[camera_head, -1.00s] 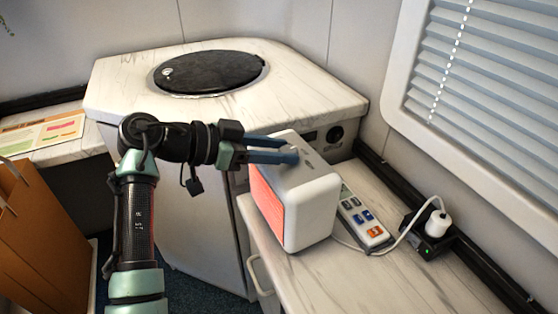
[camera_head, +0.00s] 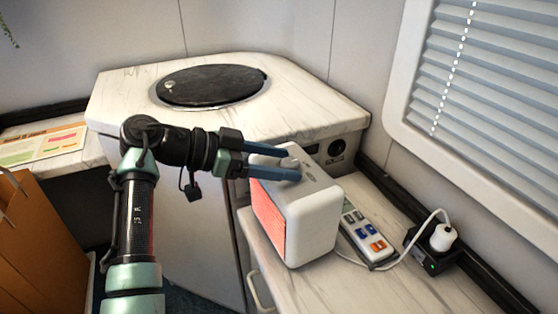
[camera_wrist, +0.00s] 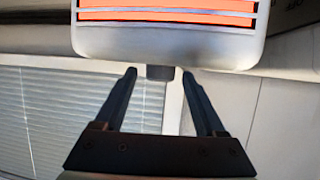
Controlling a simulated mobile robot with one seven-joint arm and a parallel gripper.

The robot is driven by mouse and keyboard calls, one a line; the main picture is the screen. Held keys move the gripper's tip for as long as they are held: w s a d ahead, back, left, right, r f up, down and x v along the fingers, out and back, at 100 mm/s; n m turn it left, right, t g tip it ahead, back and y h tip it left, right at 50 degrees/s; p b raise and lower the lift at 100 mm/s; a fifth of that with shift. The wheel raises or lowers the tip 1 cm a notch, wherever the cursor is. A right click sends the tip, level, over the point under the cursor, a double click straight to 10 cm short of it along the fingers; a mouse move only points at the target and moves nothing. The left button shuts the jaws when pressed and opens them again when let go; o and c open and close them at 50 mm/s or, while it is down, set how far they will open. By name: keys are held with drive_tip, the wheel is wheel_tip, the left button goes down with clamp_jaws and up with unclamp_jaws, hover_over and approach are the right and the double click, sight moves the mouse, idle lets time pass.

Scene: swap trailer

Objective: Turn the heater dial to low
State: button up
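The white heater (camera_head: 313,222) stands on the counter at the right, its orange-red glowing grille (camera_head: 268,215) facing left. My gripper (camera_head: 293,163) reaches in from the left, with its two blue fingers over the heater's top. In the wrist view, the heater's body (camera_wrist: 230,50) is at the top. A small dark grey dial (camera_wrist: 160,73) sticks out from it between my fingertips (camera_wrist: 160,76). The fingers are open, with a gap on each side of the dial. The dial's setting cannot be read. In the head view the fingers partly hide the heater's top.
A grey power strip (camera_head: 366,235) with coloured switches lies right of the heater. A white plug (camera_head: 442,237) sits in a black socket box (camera_head: 430,254), with a cable running towards the heater. The wall and window blind (camera_head: 500,90) bound the right side.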

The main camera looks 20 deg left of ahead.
drive_tip(key=p+v, duration=0.1)
drive_tip(key=v, duration=1.2)
idle(0.4)
